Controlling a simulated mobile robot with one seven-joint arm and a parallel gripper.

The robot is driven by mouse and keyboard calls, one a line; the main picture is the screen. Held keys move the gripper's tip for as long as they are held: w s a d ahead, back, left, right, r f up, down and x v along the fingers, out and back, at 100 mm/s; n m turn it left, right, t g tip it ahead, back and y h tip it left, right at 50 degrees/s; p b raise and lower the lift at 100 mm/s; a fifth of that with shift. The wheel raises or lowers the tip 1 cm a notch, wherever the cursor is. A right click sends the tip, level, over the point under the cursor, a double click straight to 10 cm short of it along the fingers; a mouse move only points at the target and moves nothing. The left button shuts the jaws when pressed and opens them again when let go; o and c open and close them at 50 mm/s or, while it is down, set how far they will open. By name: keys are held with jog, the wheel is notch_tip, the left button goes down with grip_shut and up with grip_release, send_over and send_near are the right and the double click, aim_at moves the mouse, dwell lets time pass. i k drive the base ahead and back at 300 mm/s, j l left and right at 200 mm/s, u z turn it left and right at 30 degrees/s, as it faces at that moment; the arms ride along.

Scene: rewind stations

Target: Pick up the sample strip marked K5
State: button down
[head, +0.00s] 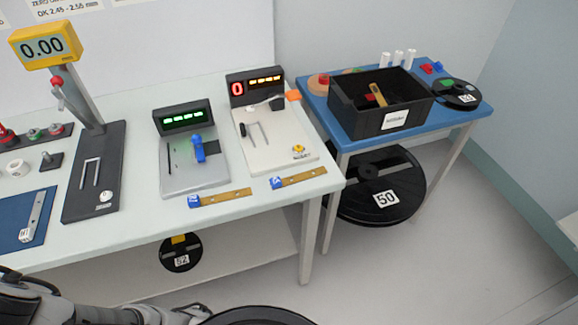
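Two gold strips with blue tags lie near the front edge of the white table. The left strip (226,197) lies in front of the grey device with the green display. The right strip (304,177) lies in front of the white device with the red digit. A grey strip with a white tag (33,215) lies on the blue mat at the left. The tag marks are too small to read, so I cannot tell which strip is K5. Part of my arm shows at the bottom left; my gripper's fingers are not visible.
The white table (140,212) holds a yellow gauge (45,45) on a stand, the grey device (190,175) and the white device (275,150). A blue table (340,138) bears a black bin (360,118). Black reels 50 (400,205) and 52 (180,245) sit below. Floor at right is clear.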

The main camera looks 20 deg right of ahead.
aim_at(276, 183)
jog(key=z, duration=0.4)
jog(key=j+z, duration=0.35)
jog(key=z, duration=0.15)
jog(key=j+z, duration=0.45)
jog(key=k+j+z, duration=0.1)
jog(key=j, duration=0.2)
jog(key=k+j+z, duration=0.15)
jog(key=j, duration=0.15)
jog(key=k+j+z, duration=0.1)
jog(key=j, duration=0.2)
jog(key=k+j, duration=0.1)
jog(key=j, duration=0.2)
jog(key=k+j, duration=0.1)
jog(key=j, duration=0.2)
jog(key=i+j, duration=0.1)
jog(key=i, duration=0.35)
